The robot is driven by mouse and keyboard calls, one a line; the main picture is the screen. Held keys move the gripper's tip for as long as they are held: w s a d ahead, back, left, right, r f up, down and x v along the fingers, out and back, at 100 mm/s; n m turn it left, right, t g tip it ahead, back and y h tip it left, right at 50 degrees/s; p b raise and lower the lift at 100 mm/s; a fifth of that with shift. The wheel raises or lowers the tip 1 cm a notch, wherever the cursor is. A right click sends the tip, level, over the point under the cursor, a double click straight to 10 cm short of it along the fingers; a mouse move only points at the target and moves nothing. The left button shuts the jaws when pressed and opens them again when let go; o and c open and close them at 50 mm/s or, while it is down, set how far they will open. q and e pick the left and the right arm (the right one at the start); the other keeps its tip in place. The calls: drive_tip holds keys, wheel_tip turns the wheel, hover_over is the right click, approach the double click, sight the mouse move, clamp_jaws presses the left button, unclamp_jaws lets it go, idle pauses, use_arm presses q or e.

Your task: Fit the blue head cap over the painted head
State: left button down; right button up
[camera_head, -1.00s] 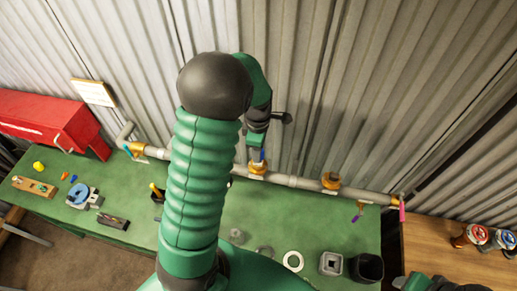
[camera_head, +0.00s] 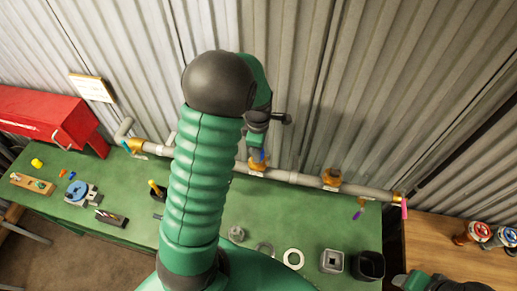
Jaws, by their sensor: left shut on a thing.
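My left gripper (camera_head: 259,149) is at the pipe, partly hidden behind my own large green arm. It is shut on the small blue head cap (camera_head: 262,156), of which only a sliver shows. The cap is directly above or at an orange-brass sprinkler head fitting (camera_head: 257,168) on the grey pipe (camera_head: 300,179). I cannot tell whether cap and head touch, and no paint on the head can be made out. Part of my right arm or gripper (camera_head: 415,283) shows at the bottom right edge; its fingers cannot be made out.
Other brass fittings (camera_head: 332,178) sit along the pipe, with purple (camera_head: 358,213) and pink (camera_head: 404,208) tags. The green bench (camera_head: 310,220) holds a white ring (camera_head: 293,259), a square block (camera_head: 331,261), a dark cup (camera_head: 367,267) and a blue vise-like tool (camera_head: 81,193). A corrugated wall stands behind.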

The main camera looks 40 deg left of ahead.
use_arm(q)
drive_tip(key=shift+f, duration=0.45)
drive_tip(key=c, duration=0.9)
unclamp_jaws()
wheel_tip(320, 180, up, 17)
drive_tip(key=b, duration=0.4)
drive_tip(key=shift+f, duration=0.1)
